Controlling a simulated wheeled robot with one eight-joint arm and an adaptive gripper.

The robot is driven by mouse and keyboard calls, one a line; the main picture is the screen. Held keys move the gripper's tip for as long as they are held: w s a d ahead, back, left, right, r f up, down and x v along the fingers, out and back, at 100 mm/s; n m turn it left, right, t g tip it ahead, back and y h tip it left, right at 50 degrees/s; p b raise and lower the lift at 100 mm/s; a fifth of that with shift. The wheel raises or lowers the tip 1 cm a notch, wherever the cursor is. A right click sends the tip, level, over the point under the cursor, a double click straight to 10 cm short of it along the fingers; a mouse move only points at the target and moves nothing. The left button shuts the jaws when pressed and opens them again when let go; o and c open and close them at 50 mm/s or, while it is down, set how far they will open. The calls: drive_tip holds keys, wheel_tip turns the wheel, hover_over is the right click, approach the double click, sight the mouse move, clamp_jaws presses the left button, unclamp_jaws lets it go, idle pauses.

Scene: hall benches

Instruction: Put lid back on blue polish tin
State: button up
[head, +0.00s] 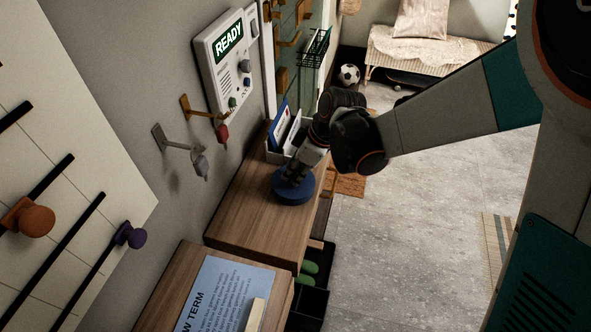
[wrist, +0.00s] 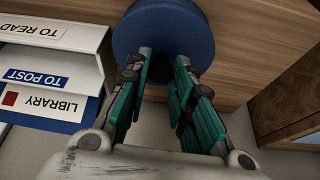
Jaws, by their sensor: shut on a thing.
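A round blue thing (head: 293,191) is at the wooden bench top, below my gripper (head: 292,174). In the wrist view, its wide blue disc (wrist: 165,22) fills the top middle. My gripper (wrist: 163,60) has its two teal and grey fingers on either side of a dark blue knob-like part at the disc's near side. The fingers are shut on this part, so I take the disc to be the lid. I cannot tell whether the tin is under it or whether the lid touches anything below; no separate open tin shows.
A white letter rack (head: 279,152) with labelled slots stands just behind; it also shows in the wrist view (wrist: 55,60). Wall hooks (head: 203,113) and a READY panel (head: 229,62) are on the left wall. The wooden bench top (head: 240,205) is clear at the front left.

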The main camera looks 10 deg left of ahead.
drive_tip(key=o, duration=0.9)
drive_tip(key=shift+o, duration=0.8)
drive_tip(key=o, duration=0.4)
drive_tip(key=shift+c, duration=0.2)
drive_tip(key=shift+r, duration=0.1)
drive_tip(key=shift+r+p, duration=2.4)
drive_tip(key=shift+r, duration=1.05)
drive_tip(key=shift+c, duration=0.2)
clamp_jaws()
